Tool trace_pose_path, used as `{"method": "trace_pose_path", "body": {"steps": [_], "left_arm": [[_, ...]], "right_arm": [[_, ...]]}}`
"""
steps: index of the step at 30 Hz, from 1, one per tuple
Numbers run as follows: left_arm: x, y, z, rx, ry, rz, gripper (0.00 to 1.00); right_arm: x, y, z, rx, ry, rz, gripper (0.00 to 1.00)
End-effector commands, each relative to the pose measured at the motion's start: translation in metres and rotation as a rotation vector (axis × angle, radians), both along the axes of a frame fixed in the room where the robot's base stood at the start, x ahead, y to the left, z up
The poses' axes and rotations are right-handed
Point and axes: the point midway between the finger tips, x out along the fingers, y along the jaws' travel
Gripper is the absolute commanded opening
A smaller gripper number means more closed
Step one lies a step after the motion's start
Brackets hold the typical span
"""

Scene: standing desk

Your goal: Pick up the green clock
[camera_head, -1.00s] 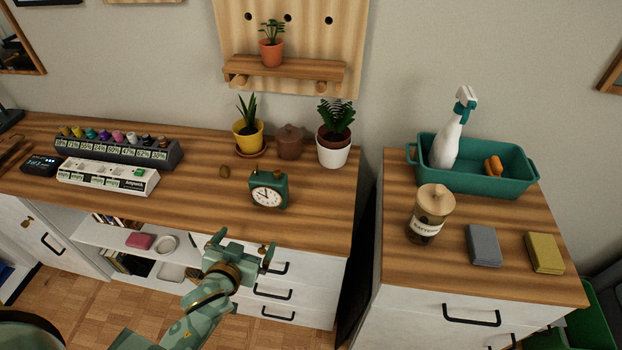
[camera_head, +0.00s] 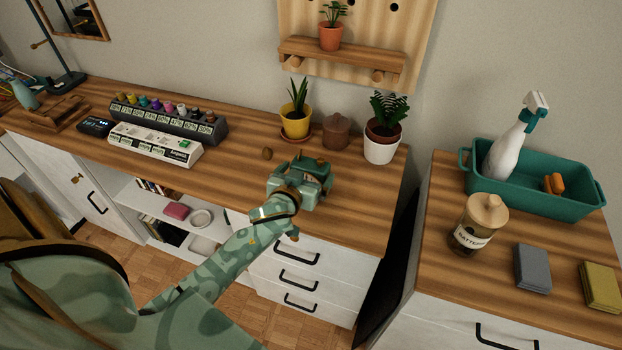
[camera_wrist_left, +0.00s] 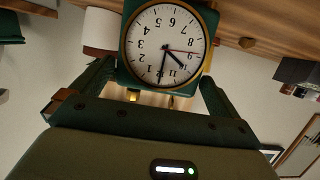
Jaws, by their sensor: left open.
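The green clock (camera_head: 318,168) stands on the wooden desktop near its front edge in the head view, partly covered by my left gripper (camera_head: 299,184). In the left wrist view the clock (camera_wrist_left: 165,45) appears upside down, with a white face, black numerals and a red second hand. My left gripper (camera_wrist_left: 153,85) is open, with one finger at each side of the clock's body. I cannot tell whether the fingers touch it. My right gripper is not in view.
Behind the clock are a yellow pot plant (camera_head: 297,122), a brown lidded jar (camera_head: 336,131) and a white pot plant (camera_head: 382,145). A small brown object (camera_head: 267,154) lies left of the clock. A labelled white box (camera_head: 155,146) sits further left. The desktop right of the clock is clear.

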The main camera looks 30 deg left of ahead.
Motion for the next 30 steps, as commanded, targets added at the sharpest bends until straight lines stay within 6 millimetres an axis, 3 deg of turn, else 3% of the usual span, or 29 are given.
{"method": "trace_pose_path", "body": {"steps": [9, 17, 21, 22, 24, 30], "left_arm": [[0.042, 0.008, -0.018, 0.002, 0.001, -0.001, 1.0], [0.045, 0.009, -0.017, 0.001, 0.0, 0.0, 1.0], [0.045, 0.009, -0.017, 0.001, 0.0, 0.0, 0.61], [0.045, 0.009, -0.017, 0.001, 0.0, 0.0, 0.56], [0.045, 0.009, -0.016, 0.001, -0.001, 0.0, 0.51], [0.045, 0.009, -0.015, 0.001, -0.001, 0.0, 0.51]], "right_arm": [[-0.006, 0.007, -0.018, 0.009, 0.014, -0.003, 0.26], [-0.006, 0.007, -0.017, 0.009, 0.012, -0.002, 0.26], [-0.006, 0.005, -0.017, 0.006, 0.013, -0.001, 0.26], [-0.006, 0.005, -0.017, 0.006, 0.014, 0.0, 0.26], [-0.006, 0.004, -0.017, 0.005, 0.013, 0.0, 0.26], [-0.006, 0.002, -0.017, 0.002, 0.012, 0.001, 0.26]]}}
